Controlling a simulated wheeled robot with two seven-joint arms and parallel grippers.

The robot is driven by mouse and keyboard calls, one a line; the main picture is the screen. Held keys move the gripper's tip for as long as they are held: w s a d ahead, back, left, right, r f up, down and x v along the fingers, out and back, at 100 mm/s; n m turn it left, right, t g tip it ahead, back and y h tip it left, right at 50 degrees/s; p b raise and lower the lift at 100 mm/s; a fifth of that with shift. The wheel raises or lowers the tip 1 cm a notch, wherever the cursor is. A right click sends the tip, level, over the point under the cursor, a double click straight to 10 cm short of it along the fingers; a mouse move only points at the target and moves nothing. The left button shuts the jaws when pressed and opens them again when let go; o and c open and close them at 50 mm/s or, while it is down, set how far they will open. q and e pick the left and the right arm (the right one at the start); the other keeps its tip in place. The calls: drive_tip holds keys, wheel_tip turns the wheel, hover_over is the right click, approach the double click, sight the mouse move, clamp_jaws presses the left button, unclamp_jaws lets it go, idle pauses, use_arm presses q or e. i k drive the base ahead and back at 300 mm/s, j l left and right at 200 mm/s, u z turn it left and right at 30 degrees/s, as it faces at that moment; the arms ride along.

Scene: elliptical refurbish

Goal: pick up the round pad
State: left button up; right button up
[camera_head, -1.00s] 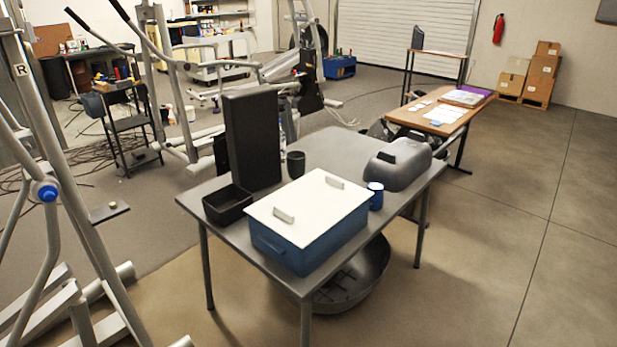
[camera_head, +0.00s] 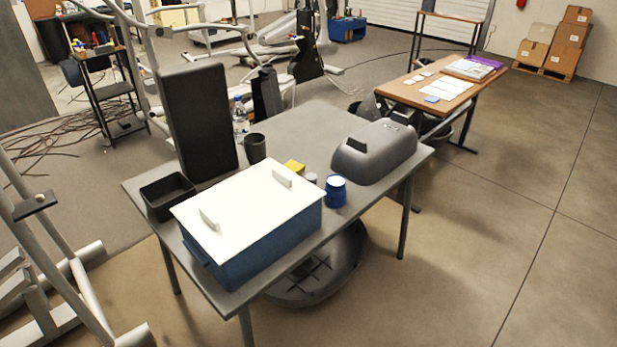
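I cannot make out a round pad for certain in this view. The grey table (camera_head: 300,128) carries a blue box (camera_head: 270,248) with a white lid (camera_head: 250,208) on it, so the box's inside is hidden. A tall black block (camera_head: 198,122), an open black tray (camera_head: 168,196), a dark cup (camera_head: 256,148), a blue jar (camera_head: 335,191), a small yellow item (camera_head: 294,168) and a grey rounded housing (camera_head: 374,152) also stand on the table. Neither of my grippers is in view.
A round dark basin (camera_head: 318,270) lies on the floor under the table. Exercise machine frames stand at the left and back. A brown desk (camera_head: 440,88) with papers is behind at right, and boxes (camera_head: 567,40) are at the far right. The right floor is clear.

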sight(311, 177)
drive_tip(key=l+u, duration=0.1)
drive_tip(key=u, duration=0.4)
drive_tip(key=l+u, duration=0.15)
drive_tip(key=u, duration=0.3)
drive_tip(key=l+u, duration=0.2)
drive_tip(key=u, duration=0.3)
drive_tip(key=l+u, duration=0.2)
drive_tip(key=l, duration=0.15)
drive_tip(key=k+l+u, duration=0.2)
drive_tip(key=l, duration=0.2)
drive_tip(key=l+u, duration=0.25)
drive_tip(key=k+l+u, duration=0.2)
drive_tip(key=l, duration=0.25)
drive_tip(key=k+l+u, duration=0.2)
drive_tip(key=k+l, duration=0.2)
drive_tip(key=l, duration=0.2)
drive_tip(key=k+l, duration=0.2)
drive_tip(key=l, duration=0.2)
drive_tip(key=k+l+u, duration=0.1)
drive_tip(key=l, duration=0.3)
drive_tip(key=k+l, duration=0.55)
drive_tip(key=l, duration=0.2)
